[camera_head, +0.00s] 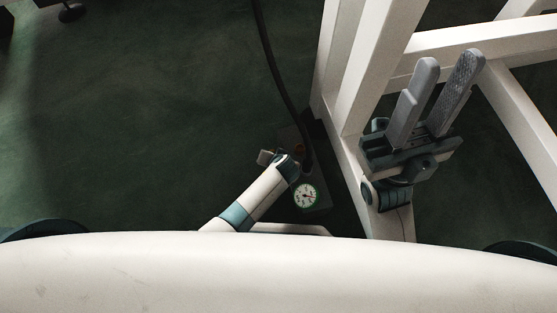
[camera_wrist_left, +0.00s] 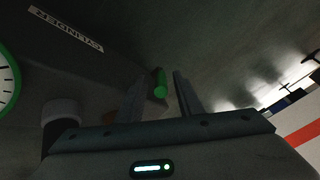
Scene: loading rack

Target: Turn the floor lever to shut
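The floor lever shows in the left wrist view as a green-tipped handle (camera_wrist_left: 160,84), between the two finger lines of my left gripper (camera_wrist_left: 161,77). The fingers stand apart, with a visible gap on the handle's right side; I cannot tell how deep the handle sits between them. In the head view my left arm reaches down to the dark floor plate (camera_head: 318,197), and its wrist hides the lever and most of the gripper. My right gripper (camera_head: 446,90) is open and empty, raised over the white frame at the right.
A round green-rimmed gauge (camera_head: 306,195) sits beside my left wrist; it also shows in the left wrist view (camera_wrist_left: 6,82). A dark hose (camera_head: 272,65) runs up from the plate. White rack beams (camera_head: 372,70) stand close on the right. Green floor (camera_head: 140,120) is clear at left.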

